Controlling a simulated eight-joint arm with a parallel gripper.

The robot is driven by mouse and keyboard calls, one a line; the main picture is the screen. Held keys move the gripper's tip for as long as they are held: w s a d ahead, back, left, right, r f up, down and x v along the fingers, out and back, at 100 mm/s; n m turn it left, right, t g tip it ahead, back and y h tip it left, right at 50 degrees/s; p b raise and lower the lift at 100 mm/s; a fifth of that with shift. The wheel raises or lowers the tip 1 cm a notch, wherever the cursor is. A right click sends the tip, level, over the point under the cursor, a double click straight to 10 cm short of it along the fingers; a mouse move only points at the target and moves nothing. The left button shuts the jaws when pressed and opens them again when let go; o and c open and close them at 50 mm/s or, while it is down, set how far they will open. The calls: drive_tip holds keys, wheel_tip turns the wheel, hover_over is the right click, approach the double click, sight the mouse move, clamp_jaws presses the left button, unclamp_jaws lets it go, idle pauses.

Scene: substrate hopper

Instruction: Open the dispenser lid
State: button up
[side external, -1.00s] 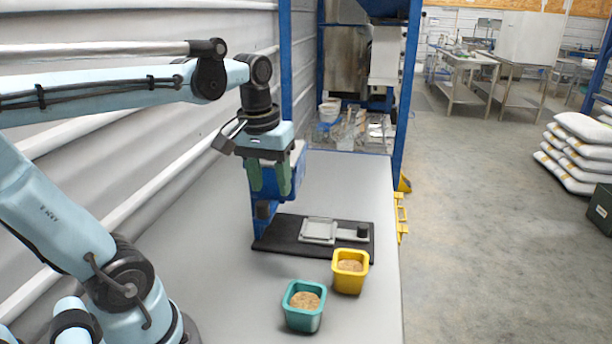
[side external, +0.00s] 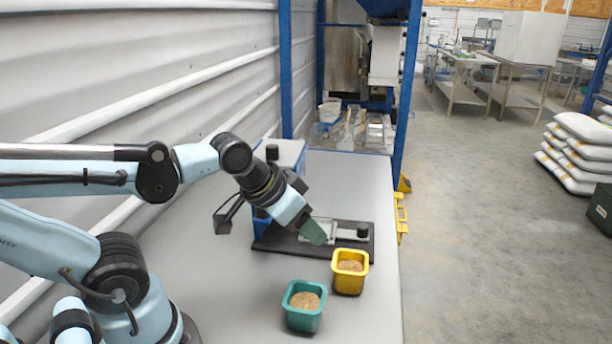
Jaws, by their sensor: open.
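The dispenser (side external: 294,157) is a blue box with a pale top, standing near the wall behind my wrist. A black knob (side external: 272,152) stands up at the left of its top, and the lid looks closed. My arm hides much of the dispenser's front. My gripper (side external: 314,235) has green fingers and is open. It is tilted, with its fingers pointing down and right, to the right of and below the dispenser's top. In this view the fingers overlap the grey plate on the base; I cannot tell whether they touch it.
A black base (side external: 365,248) carries a grey plate (side external: 345,231) and a black knob (side external: 363,231). A yellow cup (side external: 350,284) and a teal cup (side external: 303,318), both with brown substrate, stand in front. Bare table (side external: 355,187) lies behind the base. The ribbed wall borders the left.

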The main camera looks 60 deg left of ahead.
drive_tip(key=w+a+r+n+g, duration=0.35)
drive_tip(key=a+r, duration=0.35)
drive_tip(key=r, duration=0.4)
drive_tip(key=n+g, duration=0.4)
drive_tip(key=n, duration=0.2)
approach(272, 146)
drive_tip(key=shift+t, duration=0.25)
drive_tip(key=shift+s+f, duration=0.2)
drive_tip(key=shift+f, duration=4.35)
clamp_jaws()
